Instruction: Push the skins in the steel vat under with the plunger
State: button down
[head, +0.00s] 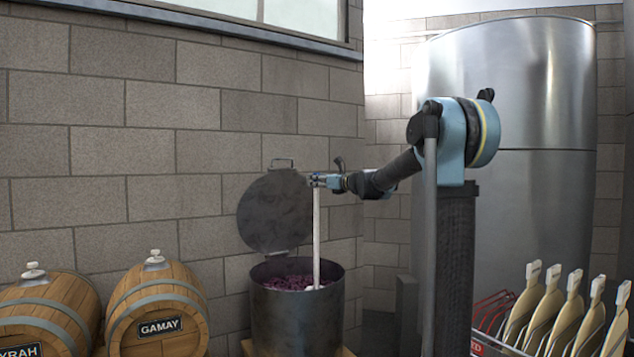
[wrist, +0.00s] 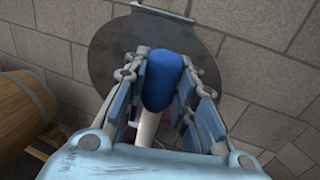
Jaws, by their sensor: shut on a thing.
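The steel vat (head: 296,318) stands open against the block wall, with dark purple skins (head: 283,283) showing near its rim. Its round lid (head: 265,215) is tipped up against the wall behind it. The plunger (head: 317,240) is a long pale shaft, upright, with its lower end down among the skins inside the vat; its foot cannot be made out. My gripper (head: 318,181) is shut on the top of the plunger above the vat. In the wrist view the plunger's blue grip (wrist: 162,88) sits between the fingers, and the lid (wrist: 205,55) shows behind.
Two wooden barrels stand left of the vat, one labelled GAMAY (head: 160,305) and one partly cut off (head: 48,310). A large steel tank (head: 545,100) rises behind my arm.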

aim_at(318, 201)
jog(key=shift+s+f, duration=0.1)
jog(key=shift+f, duration=4)
jog(key=shift+r, duration=6.05)
